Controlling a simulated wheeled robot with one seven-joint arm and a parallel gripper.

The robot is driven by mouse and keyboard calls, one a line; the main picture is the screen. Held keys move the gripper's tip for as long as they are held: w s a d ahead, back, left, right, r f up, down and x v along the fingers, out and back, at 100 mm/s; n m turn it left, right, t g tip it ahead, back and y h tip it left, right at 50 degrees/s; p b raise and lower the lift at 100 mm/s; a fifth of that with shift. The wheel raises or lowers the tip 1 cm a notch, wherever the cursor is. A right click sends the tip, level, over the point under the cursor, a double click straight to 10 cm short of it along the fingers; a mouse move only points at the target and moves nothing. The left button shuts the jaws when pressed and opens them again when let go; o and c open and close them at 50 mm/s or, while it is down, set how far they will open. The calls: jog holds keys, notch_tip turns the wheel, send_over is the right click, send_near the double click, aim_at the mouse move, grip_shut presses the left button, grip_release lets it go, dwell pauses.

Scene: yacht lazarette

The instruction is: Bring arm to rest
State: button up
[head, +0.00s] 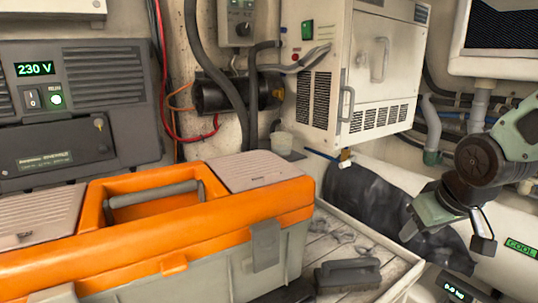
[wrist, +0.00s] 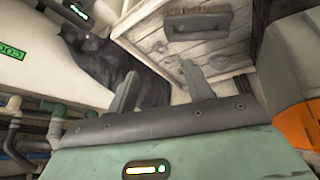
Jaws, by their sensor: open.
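My gripper (head: 448,238) is at the right of the head view, at the end of my arm, in front of a white rounded tank with a dark cover. In the wrist view my gripper (wrist: 158,82) shows its two fingers spread apart with nothing between them. The fingers point toward a pale wooden tray (wrist: 150,42). A dark brush-like block (wrist: 197,22) lies in that tray, apart from the fingers. The same block shows in the head view (head: 347,276).
An orange and grey toolbox (head: 200,235) fills the front left. The tray's edge (head: 385,250) lies between it and the white tank (head: 495,225). A dark crumpled cover (head: 370,205) lies against the tank. A white cabinet (head: 385,65) and pipes (head: 432,130) stand behind.

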jog(key=s+d+f+m+g, duration=0.25)
jog(key=s+f, duration=0.25)
jog(key=s, duration=0.3)
jog(key=s+a+r+n+g, duration=0.2)
jog(key=s+a+n, duration=0.6)
jog(key=s+a, duration=0.6)
jog(key=a+g, duration=0.1)
jog(key=a, duration=0.3)
